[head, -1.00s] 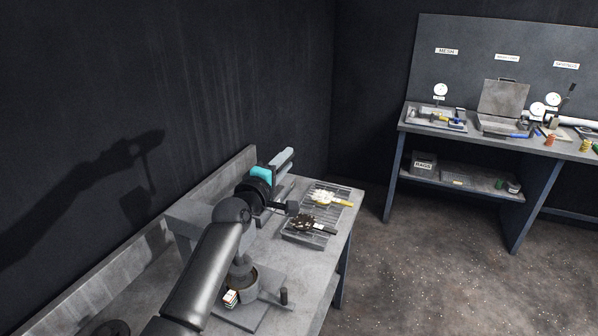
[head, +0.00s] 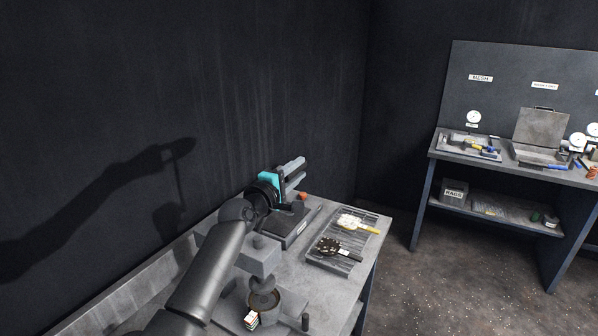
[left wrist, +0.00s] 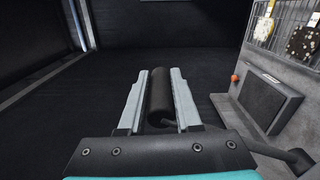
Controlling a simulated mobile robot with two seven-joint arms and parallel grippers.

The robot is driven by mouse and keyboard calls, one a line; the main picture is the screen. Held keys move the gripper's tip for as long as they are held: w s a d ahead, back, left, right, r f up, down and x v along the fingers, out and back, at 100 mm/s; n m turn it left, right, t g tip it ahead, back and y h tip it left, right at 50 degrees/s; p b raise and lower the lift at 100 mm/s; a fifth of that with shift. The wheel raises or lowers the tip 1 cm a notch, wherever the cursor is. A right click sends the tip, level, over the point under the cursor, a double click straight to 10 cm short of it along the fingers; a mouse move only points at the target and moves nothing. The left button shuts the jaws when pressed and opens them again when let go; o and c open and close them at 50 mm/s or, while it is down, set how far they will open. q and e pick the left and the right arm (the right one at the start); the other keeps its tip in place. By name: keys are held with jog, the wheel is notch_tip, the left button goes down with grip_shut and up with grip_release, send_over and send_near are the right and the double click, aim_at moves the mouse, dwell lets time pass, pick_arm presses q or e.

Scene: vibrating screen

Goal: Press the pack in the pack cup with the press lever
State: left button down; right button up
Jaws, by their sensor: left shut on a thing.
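My left gripper (head: 294,170), with teal and grey parts, is over the far end of the near bench, beyond the press. In the left wrist view its fingers (left wrist: 160,95) are closed around a dark cylinder, the grip of the press lever (left wrist: 160,88). The grey press head (head: 258,256) stands beside my left arm, with a dark round plunger below it over the pack cup (head: 283,303). I cannot tell the gap between plunger and cup. The pack inside the cup is not clear to see. My right gripper is not in view.
A dark box with an orange button (head: 303,196) stands behind the press. A dark wall is on the left. A second bench (head: 440,150) with gauges and tools stands at the back right.

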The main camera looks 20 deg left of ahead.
pick_arm(q)
jog(key=c, duration=0.9)
grip_release()
jog(key=shift+a+r+y, duration=0.3)
jog(key=shift+a, duration=0.25)
jog(key=o, duration=0.3)
jog(key=shift+w+a+f, duration=0.1)
jog(key=shift+f, duration=0.05)
jog(key=shift+s+f, duration=0.1)
jog(key=shift+s, duration=0.25)
jog(key=s+a, duration=0.2)
jog(key=s, duration=1.2)
jog(key=shift+s, duration=0.15)
